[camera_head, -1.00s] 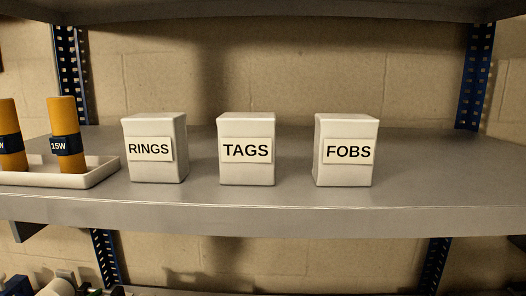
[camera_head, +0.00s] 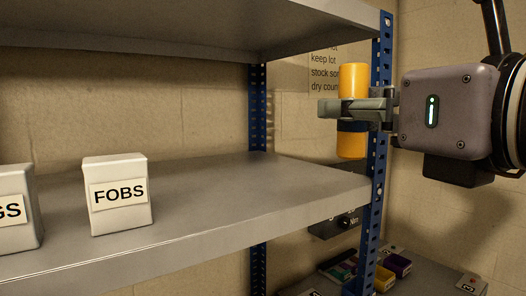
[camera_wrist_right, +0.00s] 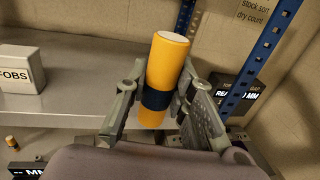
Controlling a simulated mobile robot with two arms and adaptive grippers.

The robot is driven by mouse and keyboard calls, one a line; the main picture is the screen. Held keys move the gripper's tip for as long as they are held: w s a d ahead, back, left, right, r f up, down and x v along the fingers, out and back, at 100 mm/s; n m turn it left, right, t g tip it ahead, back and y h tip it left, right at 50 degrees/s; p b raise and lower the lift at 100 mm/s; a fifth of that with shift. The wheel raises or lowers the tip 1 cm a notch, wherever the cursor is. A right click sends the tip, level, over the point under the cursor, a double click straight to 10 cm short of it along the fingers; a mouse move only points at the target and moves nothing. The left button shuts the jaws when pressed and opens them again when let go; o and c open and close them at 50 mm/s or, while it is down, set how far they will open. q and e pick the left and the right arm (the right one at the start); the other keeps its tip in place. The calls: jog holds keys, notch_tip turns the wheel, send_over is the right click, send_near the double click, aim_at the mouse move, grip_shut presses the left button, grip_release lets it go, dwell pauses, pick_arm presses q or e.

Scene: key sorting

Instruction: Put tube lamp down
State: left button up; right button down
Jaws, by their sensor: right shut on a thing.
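The tube lamp (camera_head: 352,82) is an orange cylinder with a dark band, held upright at the right of the head view. My right gripper (camera_head: 350,108) is shut around its middle, in the air in front of the shelf's right blue post. In the right wrist view the lamp (camera_wrist_right: 167,65) stands between the two fingers of the gripper (camera_wrist_right: 155,105), leaning slightly right, with its pale top end showing. The lamp's label text is hidden. My left gripper is not in view.
The grey shelf (camera_head: 230,200) has a wide bare stretch right of the white FOBS box (camera_head: 120,215). Another white box (camera_head: 20,230) is cut off at the left edge. The blue post (camera_head: 370,215) bounds the shelf's right end. Coloured items (camera_head: 385,275) lie lower down.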

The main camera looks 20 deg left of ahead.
jog(key=w+a+f+p, duration=0.1)
jog(key=w+a, duration=0.2)
jog(key=a, duration=0.1)
jog(key=w+a+f+p, duration=0.1)
jog(key=w+a+p, duration=0.1)
jog(key=w+a, duration=0.2)
jog(key=w+a+p, duration=0.2)
jog(key=w+a, duration=0.1)
jog(key=a, duration=0.2)
jog(key=shift+w+a+f, duration=0.15)
jog(key=shift+a+f, duration=0.05)
jog(key=shift+f, duration=0.2)
jog(key=shift+d+f+p, duration=0.25)
jog(key=shift+f+p, duration=0.1)
jog(key=shift+f, duration=0.2)
notch_tip(320, 180, down, 2)
jog(key=shift+f+p, duration=0.1)
jog(key=shift+p, duration=0.25)
jog(key=shift+a+f+p, duration=0.2)
jog(key=shift+p, duration=0.15)
jog(key=shift+f, duration=0.2)
jog(key=shift+f, duration=0.2)
